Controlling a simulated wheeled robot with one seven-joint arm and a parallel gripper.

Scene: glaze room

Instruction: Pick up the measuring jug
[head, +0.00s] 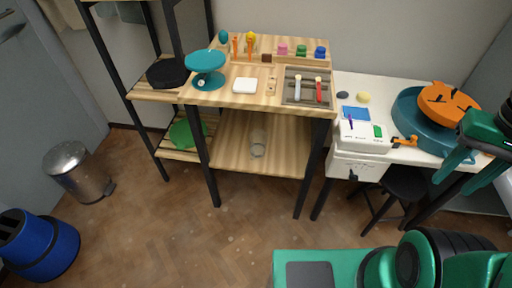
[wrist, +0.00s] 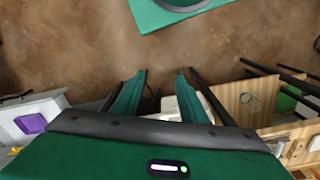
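A clear, see-through vessel (head: 258,146), which looks like the measuring jug, stands on the lower wooden shelf of the workbench in the head view. It also shows faintly at the right of the wrist view (wrist: 252,103). Its handle and markings are too small to tell. My gripper (head: 454,184) is at the right of the head view, beside the white table and well away from the jug. In the wrist view my gripper (wrist: 161,73) has its two green fingers spread apart, with nothing between them.
The workbench top (head: 225,98) above the jug holds a teal stand (head: 205,62), a white dish (head: 244,85) and a tool tray (head: 307,100). A white table (head: 385,90) and black stool (head: 404,188) stand to the right. A metal bin (head: 78,172) stands left. The floor in front is clear.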

